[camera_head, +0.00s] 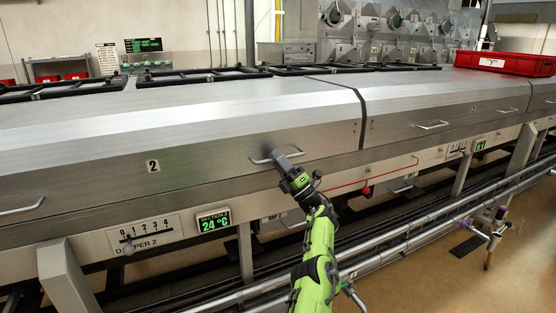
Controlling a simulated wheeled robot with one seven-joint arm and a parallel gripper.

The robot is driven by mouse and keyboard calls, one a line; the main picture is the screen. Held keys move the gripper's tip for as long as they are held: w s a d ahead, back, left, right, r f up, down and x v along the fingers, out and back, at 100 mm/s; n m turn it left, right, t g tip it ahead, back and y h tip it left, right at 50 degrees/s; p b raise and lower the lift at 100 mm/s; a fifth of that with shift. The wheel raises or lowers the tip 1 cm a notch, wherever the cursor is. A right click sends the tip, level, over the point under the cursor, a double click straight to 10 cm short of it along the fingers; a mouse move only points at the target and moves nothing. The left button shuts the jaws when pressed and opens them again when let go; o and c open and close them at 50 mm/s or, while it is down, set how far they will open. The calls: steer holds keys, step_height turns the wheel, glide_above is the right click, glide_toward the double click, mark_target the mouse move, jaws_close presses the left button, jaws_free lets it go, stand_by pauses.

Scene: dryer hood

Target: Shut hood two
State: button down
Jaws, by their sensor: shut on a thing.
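Hood two (95,130) is a long brushed-steel hood marked with a "2" plate. It lies along the left and middle of the head view. Its lower front edge sits close above the pale front panel, and I see no clear gap there. Its right handle (258,160) is a steel bar. My gripper (280,158) is shut on that handle, near the handle's right part, and the jaws hide some of it. Its left handle (22,209) is free. My green arm reaches up from the bottom of the view.
Another hood (440,115) adjoins on the right, past a dark seam. A red crate (505,63) stands on top of it. Below are a damper scale (145,233), a green display (214,221), a red cord with a ball (366,190) and steel pipes (400,241). Floor is open at the lower right.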

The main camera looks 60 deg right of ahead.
steer(key=shift+d+f, duration=0.1)
steer(key=shift+f, duration=0.25)
steer(key=c, duration=1.2)
jaws_free()
steer(key=shift+w+d, duration=0.1)
steer(key=shift+w, duration=0.05)
steer(key=shift+o, duration=0.2)
steer(key=p+v, duration=0.2)
steer(key=v, duration=1.3)
steer(key=shift+s+f+p, duration=0.3)
steer(key=shift+p, duration=0.05)
